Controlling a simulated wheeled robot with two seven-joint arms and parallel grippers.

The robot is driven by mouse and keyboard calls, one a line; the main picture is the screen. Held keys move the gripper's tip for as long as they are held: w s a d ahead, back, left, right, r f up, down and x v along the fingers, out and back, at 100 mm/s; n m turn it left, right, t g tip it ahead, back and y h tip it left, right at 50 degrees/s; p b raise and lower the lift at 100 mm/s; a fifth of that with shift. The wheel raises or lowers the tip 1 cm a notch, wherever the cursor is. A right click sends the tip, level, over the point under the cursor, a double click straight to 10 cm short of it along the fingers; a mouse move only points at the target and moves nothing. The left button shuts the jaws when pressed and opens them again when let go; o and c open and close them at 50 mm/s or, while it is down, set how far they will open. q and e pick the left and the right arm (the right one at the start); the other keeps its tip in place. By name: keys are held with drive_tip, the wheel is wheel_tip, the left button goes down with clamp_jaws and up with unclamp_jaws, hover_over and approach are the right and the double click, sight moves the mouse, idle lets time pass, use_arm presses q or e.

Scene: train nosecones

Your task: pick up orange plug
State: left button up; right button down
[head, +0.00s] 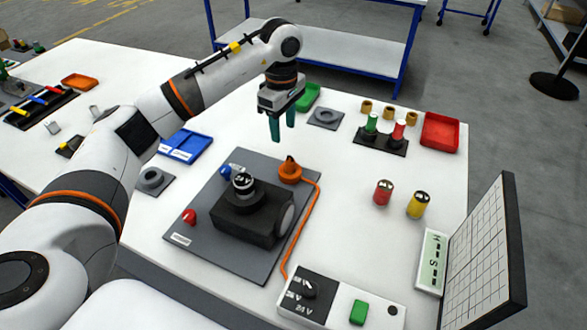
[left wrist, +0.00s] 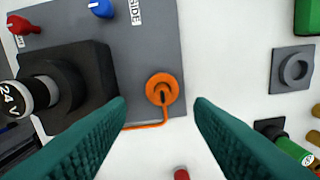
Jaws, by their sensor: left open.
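The orange plug (head: 290,168) sits at the far right corner of the grey plate (head: 262,262), with an orange cable running from it towards the front. In the left wrist view the plug (left wrist: 162,90) shows as an orange ring with a dark middle, between my two green fingertips. My left gripper (head: 282,128) is open and empty, pointing down above and a little behind the plug in the head view. In the left wrist view my left gripper (left wrist: 160,108) has its fingers wide apart, not touching the plug. My right gripper is not in view.
A black block (head: 250,222) with a cylinder marked 24 V stands on the plate beside the plug. A blue knob (head: 226,171) and a red knob (head: 189,216) are on the plate. Red and yellow cylinders (head: 418,205) stand to the right. A switch box (head: 325,300) is in front.

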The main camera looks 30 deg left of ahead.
use_arm(q)
drive_tip(key=p, duration=0.2)
hover_over(289, 160)
drive_tip(key=a, duration=0.1)
drive_tip(key=f, duration=0.5)
drive_tip(key=shift+s+a, duration=0.15)
drive_tip(key=shift+s, duration=0.1)
drive_tip(key=f, duration=0.1)
drive_tip(key=d+f+p, duration=0.1)
drive_tip(key=f, duration=0.3)
drive_tip(key=shift+w+d+f+p, duration=0.15)
drive_tip(key=shift+w+f+p, duration=0.1)
drive_tip(key=shift+w+p, duration=0.1)
drive_tip(key=shift+f, duration=0.45)
clamp_jaws()
